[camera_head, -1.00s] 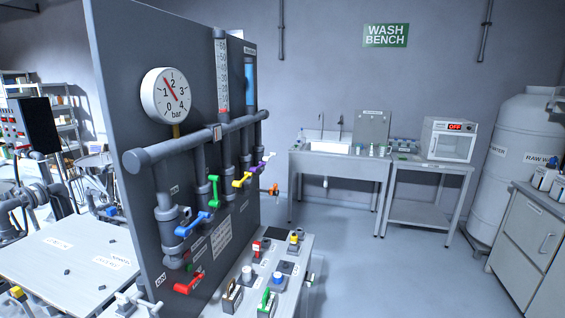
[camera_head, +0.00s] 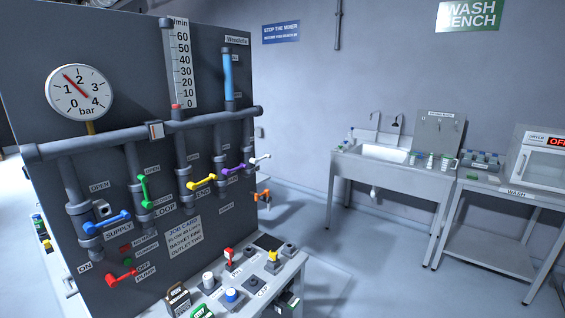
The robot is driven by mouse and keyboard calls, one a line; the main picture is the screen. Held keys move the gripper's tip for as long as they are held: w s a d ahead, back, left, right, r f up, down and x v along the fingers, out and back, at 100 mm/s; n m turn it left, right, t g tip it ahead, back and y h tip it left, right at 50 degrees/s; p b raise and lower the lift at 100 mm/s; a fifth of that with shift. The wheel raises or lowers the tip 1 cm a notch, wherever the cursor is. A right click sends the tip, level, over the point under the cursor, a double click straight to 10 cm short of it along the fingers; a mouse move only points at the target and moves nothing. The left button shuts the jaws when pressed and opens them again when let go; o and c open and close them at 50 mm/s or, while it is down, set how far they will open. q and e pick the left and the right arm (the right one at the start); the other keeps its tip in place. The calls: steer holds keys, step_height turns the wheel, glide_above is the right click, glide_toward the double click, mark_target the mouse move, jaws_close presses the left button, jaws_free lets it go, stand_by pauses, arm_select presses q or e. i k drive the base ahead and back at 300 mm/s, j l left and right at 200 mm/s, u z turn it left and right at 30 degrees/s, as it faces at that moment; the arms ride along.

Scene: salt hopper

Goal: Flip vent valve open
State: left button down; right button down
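A grey valve panel (camera_head: 130,220) stands at the left with a horizontal pipe and several lever valves. The blue lever (camera_head: 107,222) is by the SUPPLY label, and the green lever (camera_head: 145,191) is by the LOOP label. Further right are a yellow lever (camera_head: 202,182), a purple lever (camera_head: 232,169), a white lever (camera_head: 259,160) and an orange lever (camera_head: 262,196). I cannot read which one is labelled vent. A red lever (camera_head: 122,277) sits low, by ON and OFF labels. Neither gripper shows.
A pressure gauge (camera_head: 80,92) reads between 1 and 2 bar. A control console (camera_head: 255,284) with buttons and switches juts out below the panel. A sink bench (camera_head: 390,175) and a side table (camera_head: 500,215) stand at the back right. Open floor (camera_head: 380,270) lies between.

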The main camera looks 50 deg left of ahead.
mark_target(253, 161)
steer(key=i+j+u, duration=0.15)
steer(key=u, duration=0.3)
steer(key=i+u, duration=0.65)
steer(key=u, duration=0.2)
steer(key=i+l+u, duration=0.2)
steer(key=u, duration=0.25)
steer(key=i+l+u, duration=0.25)
steer(key=u, duration=0.15)
steer(key=i+u, duration=0.55)
steer(key=u, duration=0.15)
